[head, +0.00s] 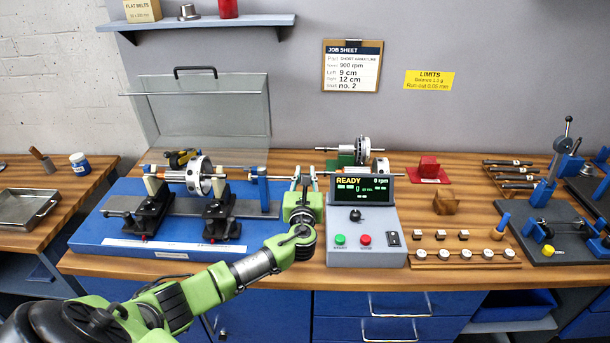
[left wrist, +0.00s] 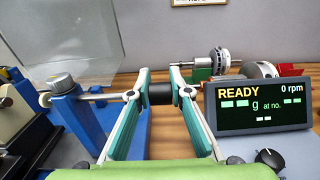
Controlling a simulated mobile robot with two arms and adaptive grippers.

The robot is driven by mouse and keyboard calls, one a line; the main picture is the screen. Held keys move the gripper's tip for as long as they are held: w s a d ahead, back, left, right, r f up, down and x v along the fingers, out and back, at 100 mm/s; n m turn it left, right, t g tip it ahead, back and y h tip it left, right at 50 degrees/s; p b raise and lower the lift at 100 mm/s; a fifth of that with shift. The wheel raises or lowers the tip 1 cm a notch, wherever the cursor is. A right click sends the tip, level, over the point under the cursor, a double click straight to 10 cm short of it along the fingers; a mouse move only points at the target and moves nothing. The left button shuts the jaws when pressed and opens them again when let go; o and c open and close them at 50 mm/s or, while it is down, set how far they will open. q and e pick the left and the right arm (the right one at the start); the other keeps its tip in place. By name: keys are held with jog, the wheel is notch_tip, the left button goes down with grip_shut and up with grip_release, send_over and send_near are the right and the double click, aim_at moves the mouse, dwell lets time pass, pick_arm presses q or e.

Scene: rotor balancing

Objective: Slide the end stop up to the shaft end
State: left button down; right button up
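The end stop is a blue post (head: 262,187) with a thin rod through it, at the right end of the blue balancing stand (head: 90,232). The post, with a grey knob on top, is at the left in the left wrist view (left wrist: 66,110). The rod runs right to a black grip (left wrist: 160,93). My left gripper (left wrist: 161,92) has its fingertips on both sides of this black grip, with no visible gap. The shaft with its silver rotor (head: 199,176) rests on two black supports left of the post. The contact between stop and shaft end is unclear. My right gripper is not in view.
A control box (head: 365,228) with a READY display stands just right of my left gripper. A second rotor (head: 362,150) stands behind it. A wooden weight tray (head: 465,254) is farther right. A clear guard (head: 205,112) stands behind the stand.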

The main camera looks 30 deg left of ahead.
pick_arm(q)
jog(key=shift+s+a+p, duration=0.2)
jog(key=shift+s+a, duration=0.35)
jog(key=shift+a, duration=0.35)
jog(key=shift+s+a+p, duration=0.2)
jog(key=shift+s+a, duration=0.35)
jog(key=shift+a, duration=0.3)
jog(key=c, duration=2)
grip_release()
jog(key=shift+o, duration=0.8)
jog(key=shift+w+d, duration=0.15)
jog(key=shift+d, duration=0.05)
jog(key=v, duration=1.2)
